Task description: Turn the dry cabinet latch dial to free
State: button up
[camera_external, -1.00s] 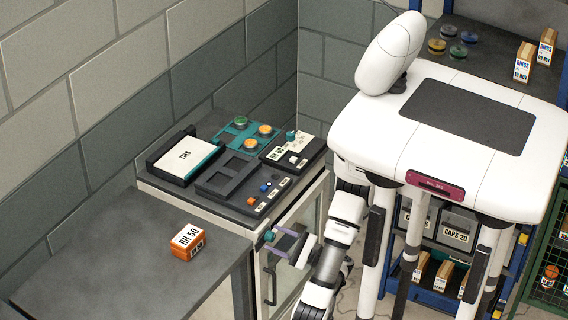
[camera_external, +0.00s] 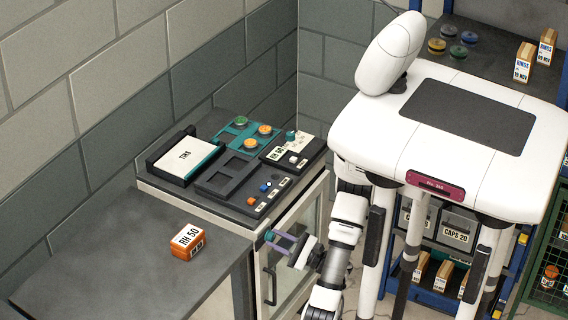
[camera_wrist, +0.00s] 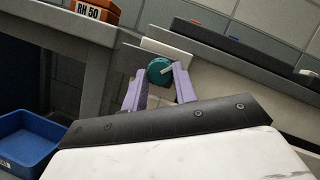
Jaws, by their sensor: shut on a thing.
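The latch dial (camera_wrist: 160,70) is a round teal knob with a pale pointer mark, on the front of the dry cabinet (camera_external: 305,225). In the wrist view my gripper (camera_wrist: 159,82) has its two purple fingers on either side of the dial, shut on it. In the external view my gripper (camera_external: 279,242) reaches the cabinet's upper front edge, and the dial (camera_external: 269,236) shows small at the fingertips. The pointer's setting and any marks beside the dial are too small to read.
An orange RH 50 box (camera_external: 188,242) sits on the grey table (camera_external: 120,250) at left. A blue bin (camera_wrist: 28,140) stands below.

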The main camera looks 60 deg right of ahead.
jog(key=o, duration=1)
jog(key=b+v, duration=0.3)
jog(key=v, duration=0.4)
jog(key=shift+s, duration=0.25)
